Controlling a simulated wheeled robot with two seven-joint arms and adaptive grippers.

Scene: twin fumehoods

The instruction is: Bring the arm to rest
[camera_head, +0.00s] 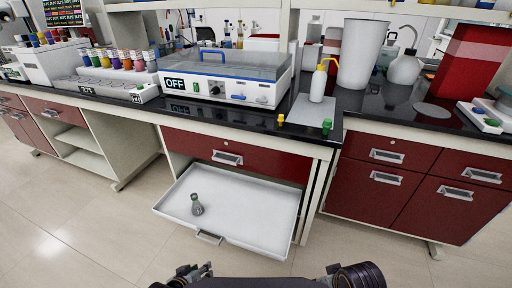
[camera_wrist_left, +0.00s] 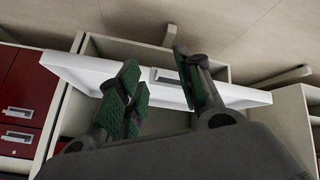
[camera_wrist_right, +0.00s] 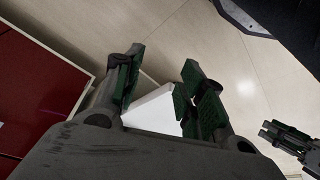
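My left gripper (camera_head: 192,272) shows at the bottom edge of the head view, low in front of the open white drawer (camera_head: 262,207). In the left wrist view my left gripper (camera_wrist_left: 160,85) has its green-padded fingers spread, with nothing between them but the drawer beyond. In the right wrist view my right gripper (camera_wrist_right: 162,90) is open and empty, with a white drawer corner (camera_wrist_right: 155,113) beyond its fingers. Its fingers cannot be made out in the head view.
The black bench top (camera_head: 225,113) carries a device marked OFF (camera_head: 225,82), a wash bottle (camera_head: 319,83), a tall grey container (camera_head: 361,52) and racked vials (camera_head: 116,62). Red cabinets (camera_head: 400,195) stand at right. Floor at left is clear (camera_head: 70,220).

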